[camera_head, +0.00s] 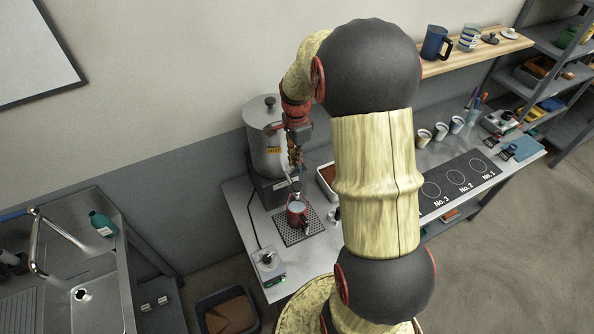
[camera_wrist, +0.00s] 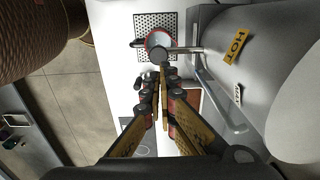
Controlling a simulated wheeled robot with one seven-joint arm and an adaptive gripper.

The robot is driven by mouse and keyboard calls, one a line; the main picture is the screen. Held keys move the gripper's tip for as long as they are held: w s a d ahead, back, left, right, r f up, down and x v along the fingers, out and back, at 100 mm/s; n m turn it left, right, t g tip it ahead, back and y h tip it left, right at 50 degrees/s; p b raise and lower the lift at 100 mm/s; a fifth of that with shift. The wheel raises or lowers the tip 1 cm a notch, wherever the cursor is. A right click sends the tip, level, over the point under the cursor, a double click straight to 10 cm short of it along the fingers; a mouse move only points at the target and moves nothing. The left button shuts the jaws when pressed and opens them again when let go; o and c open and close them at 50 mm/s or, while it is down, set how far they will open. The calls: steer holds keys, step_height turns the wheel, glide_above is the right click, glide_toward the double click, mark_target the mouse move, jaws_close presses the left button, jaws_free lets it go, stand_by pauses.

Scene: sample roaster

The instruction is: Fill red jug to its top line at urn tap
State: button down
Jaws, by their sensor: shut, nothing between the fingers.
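The red jug (camera_head: 297,217) stands upright on the perforated drip tray (camera_head: 288,237), under the tap (camera_head: 296,194) of the steel urn (camera_head: 266,146). Pale content shows inside it, but I cannot read its level or line. In the wrist view the jug's red rim (camera_wrist: 149,41) shows beneath the tap (camera_wrist: 186,50), beside the urn wall with its yellow HOT label (camera_wrist: 236,46). My gripper (camera_head: 297,168) points down just above the tap, its fingers shut and empty. The wrist view shows the fingertips (camera_wrist: 161,72) close by the tap's round end; I cannot tell whether they touch.
A small scale-like device (camera_head: 268,263) sits at the counter's front left. A brown-filled tray (camera_head: 327,178) is right of the urn, partly behind my arm. A sink (camera_head: 85,292) with a green bottle (camera_head: 102,224) is left, across a gap. A wooden shelf (camera_head: 470,55) holds mugs.

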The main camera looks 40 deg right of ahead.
steer(key=shift+r, duration=1)
steer(key=s+a+n+t+b, duration=0.2)
steer(key=s+a+n+b, duration=0.6)
steer(key=a+n+b, duration=0.2)
steer(key=s+a+f+n+t+b, duration=0.1)
steer(key=s+a+n+t+b, duration=0.2)
steer(key=s+a+n+b, duration=0.6)
steer(key=a+n, duration=0.1)
steer(key=a, duration=0.3)
steer(key=shift+s+a+n+t+b, duration=0.2)
steer(key=shift+n+t+b, duration=0.1)
steer(key=shift+n+b, duration=0.1)
steer(key=shift+s, duration=0.15)
